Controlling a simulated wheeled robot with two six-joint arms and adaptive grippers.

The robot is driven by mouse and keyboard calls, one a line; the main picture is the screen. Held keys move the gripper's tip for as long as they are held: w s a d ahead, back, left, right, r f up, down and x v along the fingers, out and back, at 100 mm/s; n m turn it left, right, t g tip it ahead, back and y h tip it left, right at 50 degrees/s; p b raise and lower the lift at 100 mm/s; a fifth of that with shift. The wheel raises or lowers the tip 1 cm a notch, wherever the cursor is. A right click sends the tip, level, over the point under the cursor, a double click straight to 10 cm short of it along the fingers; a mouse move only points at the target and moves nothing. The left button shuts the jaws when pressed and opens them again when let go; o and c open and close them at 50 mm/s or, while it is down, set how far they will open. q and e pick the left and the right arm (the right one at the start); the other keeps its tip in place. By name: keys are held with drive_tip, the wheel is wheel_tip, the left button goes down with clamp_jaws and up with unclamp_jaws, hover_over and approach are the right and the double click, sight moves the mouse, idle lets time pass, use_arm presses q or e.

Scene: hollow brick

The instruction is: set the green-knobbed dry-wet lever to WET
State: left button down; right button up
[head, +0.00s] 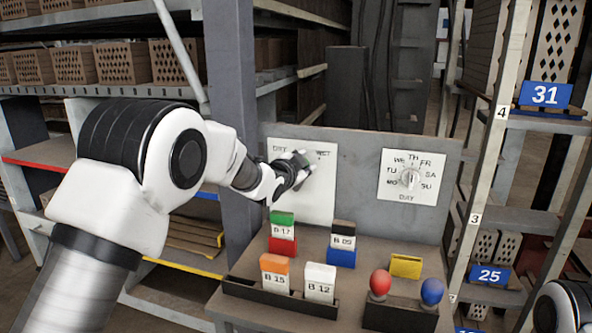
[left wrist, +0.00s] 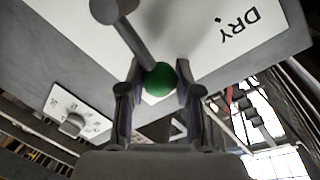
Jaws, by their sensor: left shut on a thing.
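The dry-wet lever has a grey arm (left wrist: 136,40) and a round green knob (left wrist: 158,80), both clear in the left wrist view. My left gripper (head: 298,167) is at the white lever plate (head: 317,201), and its two fingers are shut on the green knob from both sides. In the wrist view the arm slants from its pivot at upper left down to the knob. The DRY label (left wrist: 239,29) lies to the right of the knob there. In the head view the gripper hides the knob and most of the lever; WET (head: 321,153) reads at the plate's upper right.
A day dial (head: 409,178) is on the same grey panel, right of the lever plate. On the ledge below stand coloured labelled blocks (head: 319,283), a red ball (head: 380,283) and a blue ball (head: 432,291). Brick-filled shelves (head: 122,62) flank the panel.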

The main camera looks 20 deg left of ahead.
use_arm(q)
drive_tip(key=shift+d+f+m+y+b, duration=0.3)
drive_tip(key=shift+d+m+b, duration=0.35)
drive_tip(key=shift+m+b, duration=0.35)
drive_tip(key=shift+d+f+m+y+b, duration=0.2)
drive_tip(key=shift+d+f+m+b, duration=0.15)
drive_tip(key=shift+d+m+b, duration=0.45)
drive_tip(key=shift+a+b, duration=0.2)
drive_tip(key=shift+b, duration=0.1)
drive_tip(key=c, duration=0.8)
unclamp_jaws()
drive_tip(key=s, duration=0.4)
drive_tip(key=s+r, duration=0.1)
drive_tip(key=s, duration=0.3)
drive_tip(key=s+a+r, duration=0.1)
drive_tip(key=s, duration=0.3)
